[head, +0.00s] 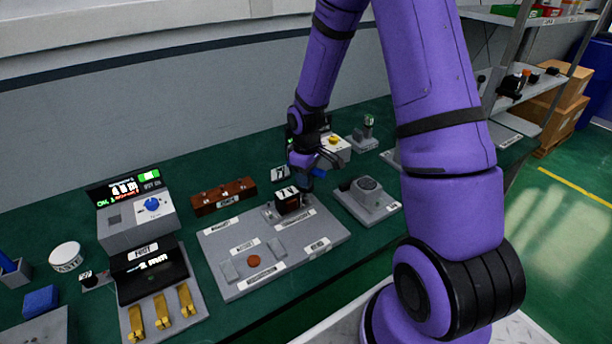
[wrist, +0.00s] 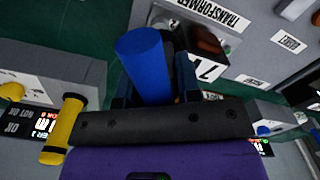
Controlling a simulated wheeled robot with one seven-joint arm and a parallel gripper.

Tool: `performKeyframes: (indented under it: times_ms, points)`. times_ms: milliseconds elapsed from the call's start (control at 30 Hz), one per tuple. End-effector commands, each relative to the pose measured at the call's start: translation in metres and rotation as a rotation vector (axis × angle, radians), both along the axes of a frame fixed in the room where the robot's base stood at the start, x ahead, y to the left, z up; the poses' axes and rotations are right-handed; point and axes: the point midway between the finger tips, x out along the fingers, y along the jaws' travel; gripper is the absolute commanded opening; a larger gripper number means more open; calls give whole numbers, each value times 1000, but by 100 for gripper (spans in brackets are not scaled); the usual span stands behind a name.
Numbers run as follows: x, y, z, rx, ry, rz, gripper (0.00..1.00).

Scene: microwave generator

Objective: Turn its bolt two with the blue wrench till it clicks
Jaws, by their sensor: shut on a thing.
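My gripper (head: 314,170) is shut on the blue wrench (head: 320,172) above the back right part of the grey plate (head: 222,248). In the wrist view the wrench shows as a thick blue handle (wrist: 145,65) between the fingers; its working end is hidden. A dark block with a white number label (head: 287,193) stands on the plate just below and left of my gripper. In the wrist view, that label (wrist: 208,70) is close to the right finger, near the TRANSFORMER plate label (wrist: 215,12). Bolt two cannot be made out, nor whether the wrench touches a bolt.
A brown terminal block (head: 223,196) lies behind the plate. A grey unit with a round top (head: 368,186) stands right of it. A tester with a blue knob (head: 150,207) and yellow clips (head: 162,310) are at left. A yellow handle (wrist: 66,120) shows near the wrist.

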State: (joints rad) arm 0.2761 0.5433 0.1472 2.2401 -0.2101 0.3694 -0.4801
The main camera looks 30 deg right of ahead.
Motion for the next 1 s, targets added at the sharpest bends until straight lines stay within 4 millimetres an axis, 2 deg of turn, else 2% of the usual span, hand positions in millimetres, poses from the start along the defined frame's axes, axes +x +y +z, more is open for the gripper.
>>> performKeyframes:
  times_ms: [100,200,533,800,1000]
  points:
    - [0,1,0,0,1,-147,3]
    - [0,0,0,0,0,-219,3]
    - [0,0,1,0,0,-249,3]
    - [0,0,0,0,0,-569,3]
    - [0,0,-1,1,0,-634,3]
